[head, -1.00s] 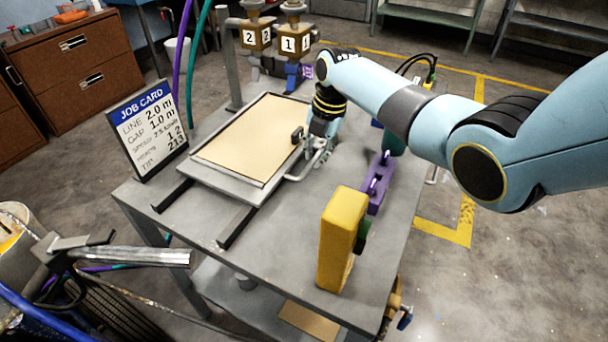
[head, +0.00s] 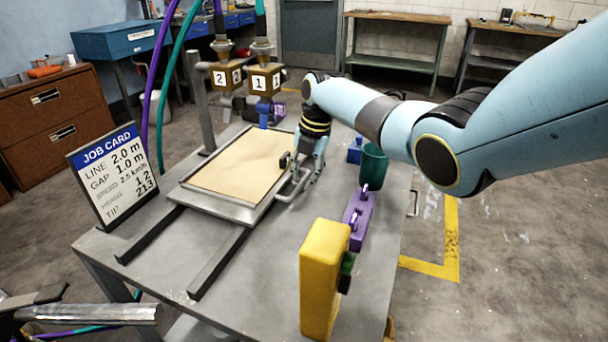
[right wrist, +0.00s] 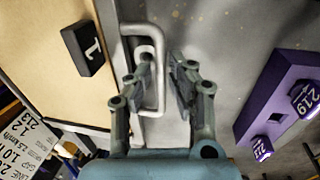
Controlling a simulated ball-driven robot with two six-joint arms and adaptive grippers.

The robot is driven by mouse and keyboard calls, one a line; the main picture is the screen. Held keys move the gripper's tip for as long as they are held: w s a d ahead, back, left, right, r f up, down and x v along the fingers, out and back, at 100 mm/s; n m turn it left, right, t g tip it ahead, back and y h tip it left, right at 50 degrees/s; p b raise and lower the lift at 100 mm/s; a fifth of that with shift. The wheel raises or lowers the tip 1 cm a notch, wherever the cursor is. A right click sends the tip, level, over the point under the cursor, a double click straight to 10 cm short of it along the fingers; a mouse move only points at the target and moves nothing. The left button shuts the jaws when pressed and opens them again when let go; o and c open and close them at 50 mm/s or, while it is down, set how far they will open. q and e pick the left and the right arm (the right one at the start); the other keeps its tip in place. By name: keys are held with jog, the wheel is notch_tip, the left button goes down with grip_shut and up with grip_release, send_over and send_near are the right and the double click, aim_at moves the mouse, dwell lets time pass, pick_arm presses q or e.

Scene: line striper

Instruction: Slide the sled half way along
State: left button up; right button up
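The sled (head: 245,212) is a grey tray holding a tan board (head: 240,165). It sits on two dark rails (head: 222,262), whose near ends are bare, and its far end is close to the two nozzle heads. A bent-rod handle (right wrist: 158,45) sticks out from its right side. My right gripper (head: 299,188) is at this handle. In the right wrist view its fingers (right wrist: 166,78) are apart, one on each side of the handle's outer bar, with a gap still showing.
Two brass heads marked 2 (head: 222,77) and 1 (head: 263,80) stand behind the sled. A job card (head: 112,175) stands left. A yellow block (head: 322,275), a purple tip holder (head: 358,215) and a green cup (head: 373,165) stand right. The table front is clear.

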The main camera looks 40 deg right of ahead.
jog(key=shift+o, duration=1)
jog(key=shift+d+r, duration=0.1)
jog(key=shift+r, duration=0.1)
notch_tip(320, 180, up, 11)
jog(key=s+d, duration=0.1)
jog(key=shift+s+r, duration=0.2)
jog(key=shift+s, duration=0.2)
